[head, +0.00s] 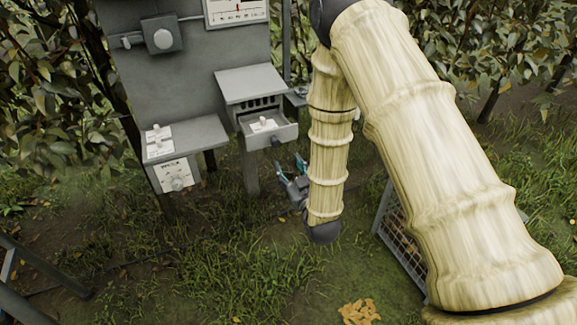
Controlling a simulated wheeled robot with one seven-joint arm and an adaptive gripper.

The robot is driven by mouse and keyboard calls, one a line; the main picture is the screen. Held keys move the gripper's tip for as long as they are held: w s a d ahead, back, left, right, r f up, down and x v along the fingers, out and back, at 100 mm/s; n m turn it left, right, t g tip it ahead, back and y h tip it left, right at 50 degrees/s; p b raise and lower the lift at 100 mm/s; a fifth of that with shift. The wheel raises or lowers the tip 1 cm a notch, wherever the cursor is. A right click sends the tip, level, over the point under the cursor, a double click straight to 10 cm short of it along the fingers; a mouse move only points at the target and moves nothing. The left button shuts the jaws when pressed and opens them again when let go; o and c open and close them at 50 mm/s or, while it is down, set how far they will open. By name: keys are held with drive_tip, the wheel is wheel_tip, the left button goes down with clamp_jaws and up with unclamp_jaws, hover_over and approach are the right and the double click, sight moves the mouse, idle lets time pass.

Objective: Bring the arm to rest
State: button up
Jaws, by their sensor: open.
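My arm, in a pale cream ribbed sleeve with dark joints, fills the right half of the head view and bends downward. My gripper (292,172) shows just left of the lower arm link, in front of the grey stand's post. Its two teal-tipped fingers are spread apart and nothing shows between them. Part of the gripper body is hidden by the arm.
A grey panel (165,85) stands behind, with a switch box (162,37), a shelf unit with an open drawer (272,133) and a lower ledge with a dial (175,178). A wire crate (393,235) sits partly behind my arm. Grass (210,265) lies open in front.

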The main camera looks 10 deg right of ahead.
idle(0.3)
drive_tip(key=s+d+f+m+g+h, duration=0.1)
drive_tip(key=s+d+f+g, duration=0.3)
drive_tip(key=s+f, duration=0.5)
drive_tip(key=s+d+f+m+g+h, duration=0.1)
drive_tip(key=s+d+f+g+h, duration=0.2)
drive_tip(key=s+f, duration=0.6)
drive_tip(key=s+d+f+m+g, duration=0.1)
drive_tip(key=s+d+f+g, duration=0.1)
drive_tip(key=s, duration=0.6)
drive_tip(key=s+d+f+m+g, duration=0.1)
drive_tip(key=s+f+g, duration=0.3)
drive_tip(key=s, duration=0.5)
drive_tip(key=s+d+f+g, duration=0.2)
drive_tip(key=s+f+g, duration=0.2)
drive_tip(key=s, duration=0.4)
drive_tip(key=shift+s+d+m+g, duration=0.2)
drive_tip(key=shift+d+m+g, duration=0.1)
drive_tip(key=shift+d+m, duration=0.1)
